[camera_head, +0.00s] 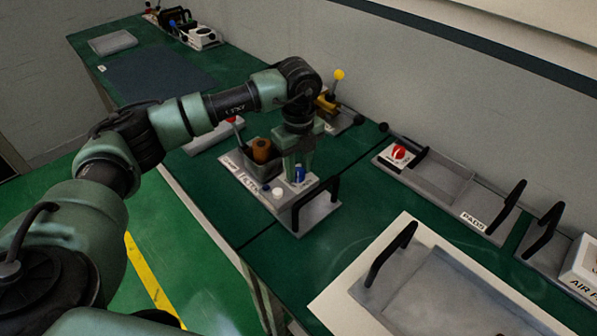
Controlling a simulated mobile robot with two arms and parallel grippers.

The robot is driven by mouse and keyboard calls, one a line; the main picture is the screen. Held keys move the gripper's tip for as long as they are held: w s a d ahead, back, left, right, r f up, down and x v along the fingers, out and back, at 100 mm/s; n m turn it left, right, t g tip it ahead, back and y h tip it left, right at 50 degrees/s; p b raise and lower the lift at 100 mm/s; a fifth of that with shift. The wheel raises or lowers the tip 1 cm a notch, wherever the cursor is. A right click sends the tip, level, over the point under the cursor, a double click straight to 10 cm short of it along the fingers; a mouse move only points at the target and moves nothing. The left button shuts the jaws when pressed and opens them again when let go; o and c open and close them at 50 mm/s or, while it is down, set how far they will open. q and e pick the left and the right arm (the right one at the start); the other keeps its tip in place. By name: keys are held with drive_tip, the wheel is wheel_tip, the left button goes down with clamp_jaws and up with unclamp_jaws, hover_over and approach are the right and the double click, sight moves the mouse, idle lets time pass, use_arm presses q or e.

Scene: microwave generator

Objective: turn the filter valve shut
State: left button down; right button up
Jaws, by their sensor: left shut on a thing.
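The filter unit is a grey tray (312,219) on the green bench, with a label strip along its front edge. It carries a brown cylinder (262,150), a white knob (278,193) and a blue valve handle (299,175). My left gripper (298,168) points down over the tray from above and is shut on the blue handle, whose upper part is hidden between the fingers. The exact turn angle of the valve is hard to tell. My right gripper is not in view.
A black bar handle (316,203) stands at the tray's right end, close to my gripper. A yellow-knobbed lever (339,75) rises behind.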

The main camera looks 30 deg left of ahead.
sight(298, 172)
use_arm(q)
drive_tip(key=m+b, duration=0.2)
drive_tip(key=m, duration=0.2)
drive_tip(key=shift+m, duration=0.3)
drive_tip(key=m+b, duration=0.2)
drive_tip(key=m, duration=0.2)
drive_tip(key=shift+m, duration=0.3)
drive_tip(key=c, duration=1.1)
unclamp_jaws()
drive_tip(key=shift+o, duration=0.2)
wheel_tip(298, 172, up, 8)
drive_tip(key=shift+f+b, duration=0.1)
drive_tip(key=shift+b, duration=0.75)
